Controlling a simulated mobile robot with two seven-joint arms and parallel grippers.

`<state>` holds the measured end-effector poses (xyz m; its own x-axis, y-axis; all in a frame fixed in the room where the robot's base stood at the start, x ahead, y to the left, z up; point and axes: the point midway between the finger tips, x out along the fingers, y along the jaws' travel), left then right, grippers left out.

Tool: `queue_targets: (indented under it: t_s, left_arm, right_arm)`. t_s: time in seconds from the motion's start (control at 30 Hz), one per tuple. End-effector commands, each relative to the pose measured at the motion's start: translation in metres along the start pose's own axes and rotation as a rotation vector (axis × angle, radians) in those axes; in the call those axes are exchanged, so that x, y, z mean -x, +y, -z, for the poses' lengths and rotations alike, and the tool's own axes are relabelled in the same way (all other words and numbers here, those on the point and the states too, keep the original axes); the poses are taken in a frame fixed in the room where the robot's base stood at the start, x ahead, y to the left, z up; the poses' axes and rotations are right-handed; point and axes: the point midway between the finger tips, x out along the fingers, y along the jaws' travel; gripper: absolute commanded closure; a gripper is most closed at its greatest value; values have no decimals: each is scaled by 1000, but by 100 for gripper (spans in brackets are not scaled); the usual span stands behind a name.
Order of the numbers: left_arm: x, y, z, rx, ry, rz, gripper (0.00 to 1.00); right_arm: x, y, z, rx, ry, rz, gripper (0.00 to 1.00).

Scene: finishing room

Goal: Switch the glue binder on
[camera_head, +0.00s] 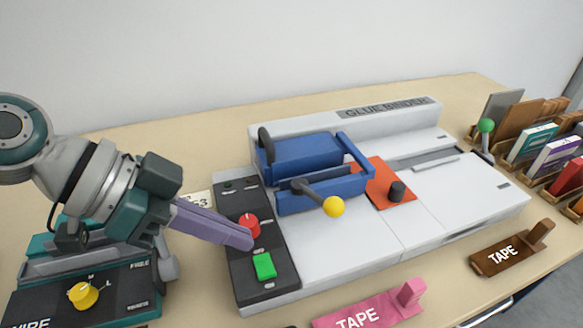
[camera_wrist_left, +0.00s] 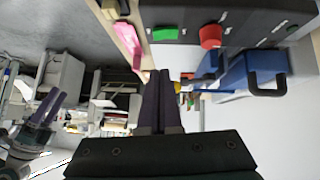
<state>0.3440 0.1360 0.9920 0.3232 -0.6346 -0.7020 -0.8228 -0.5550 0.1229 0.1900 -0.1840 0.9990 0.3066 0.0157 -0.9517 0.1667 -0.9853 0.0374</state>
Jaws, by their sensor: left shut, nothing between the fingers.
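The glue binder (camera_head: 345,122) is a white machine with a blue carriage (camera_head: 305,155), an orange plate and a yellow-knobbed lever (camera_head: 333,207). Its dark control panel (camera_head: 240,205) on the left bears a red knob (camera_head: 249,224) and a green square button (camera_head: 264,266). The panel's small lamps look dark. My left gripper (camera_head: 248,241) is shut and empty, its purple fingertips at the panel between red knob and green button; contact is unclear. In the left wrist view its fingers (camera_wrist_left: 160,78) point towards the panel, with the green button (camera_wrist_left: 165,34) and red knob (camera_wrist_left: 210,36) beyond.
A teal wire machine (camera_head: 110,298) with a yellow dial stands below my left arm. A pink tape holder (camera_head: 370,312) and a brown one (camera_head: 505,250) lie along the front. Book racks (camera_head: 540,140) stand right. My right gripper (camera_wrist_left: 48,108) shows in the left wrist view.

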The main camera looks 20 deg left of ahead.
Motion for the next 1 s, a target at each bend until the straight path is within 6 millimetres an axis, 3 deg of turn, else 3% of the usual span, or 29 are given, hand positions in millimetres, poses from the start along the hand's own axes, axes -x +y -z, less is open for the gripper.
queue_targets:
  t_s: [0.1, 0.3, 1.0]
  left_arm:
    - [-25, 0, 1, 3, 4, -3, 100]
    - [-44, 0, -21, 3, 0, 1, 100]
    - [-56, 2, -35, -3, -3, 6, 100]
  right_arm:
    - [-3, 0, -1, 0, 0, 0, 31]
    - [-6, 0, -2, 0, 0, 1, 31]
    - [-13, -2, -4, -5, -1, 5, 31]
